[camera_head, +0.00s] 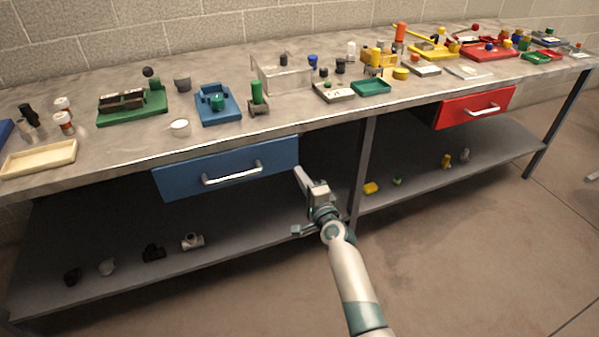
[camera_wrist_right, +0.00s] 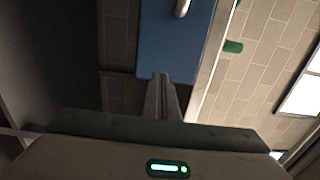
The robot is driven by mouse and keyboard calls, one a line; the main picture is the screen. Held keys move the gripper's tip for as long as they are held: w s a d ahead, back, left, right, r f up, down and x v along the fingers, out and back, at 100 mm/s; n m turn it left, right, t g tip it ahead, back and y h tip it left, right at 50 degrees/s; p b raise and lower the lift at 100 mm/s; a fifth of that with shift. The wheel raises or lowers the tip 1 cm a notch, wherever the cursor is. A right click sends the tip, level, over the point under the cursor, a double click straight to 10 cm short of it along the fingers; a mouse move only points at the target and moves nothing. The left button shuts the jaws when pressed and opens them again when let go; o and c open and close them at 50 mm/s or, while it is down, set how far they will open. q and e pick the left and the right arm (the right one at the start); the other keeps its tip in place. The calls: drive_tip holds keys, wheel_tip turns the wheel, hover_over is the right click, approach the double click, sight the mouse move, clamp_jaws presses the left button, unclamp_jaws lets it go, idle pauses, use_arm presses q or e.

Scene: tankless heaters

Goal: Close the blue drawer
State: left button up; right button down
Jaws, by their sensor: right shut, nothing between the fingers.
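The blue drawer (camera_head: 190,181) hangs under the front edge of the workbench, left of the middle post in the head view. Its silver handle (camera_head: 232,174) is on its front. How far the drawer stands out is hard to tell. My right gripper (camera_head: 299,171) is shut and empty, with its fingertips close to the right end of the drawer front and away from the handle. In the right wrist view the shut fingers (camera_wrist_right: 161,77) reach the edge of the blue front (camera_wrist_right: 165,45); contact cannot be told. The handle (camera_wrist_right: 182,8) shows at the top there. My left gripper is out of view.
The workbench top (camera_head: 330,112) carries many small parts and trays. A red drawer (camera_head: 450,114) is under its right side. A metal post (camera_head: 363,170) stands right of my right gripper. The lower shelf (camera_head: 225,262) holds several small fittings. The floor in front is clear.

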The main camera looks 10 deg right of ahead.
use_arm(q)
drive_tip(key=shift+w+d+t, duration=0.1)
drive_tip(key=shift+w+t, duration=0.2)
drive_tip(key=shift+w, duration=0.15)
use_arm(e)
drive_tip(key=v, duration=0.8)
drive_tip(key=shift+s, duration=0.2)
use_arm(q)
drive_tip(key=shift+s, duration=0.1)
use_arm(e)
drive_tip(key=shift+d+f, duration=0.1)
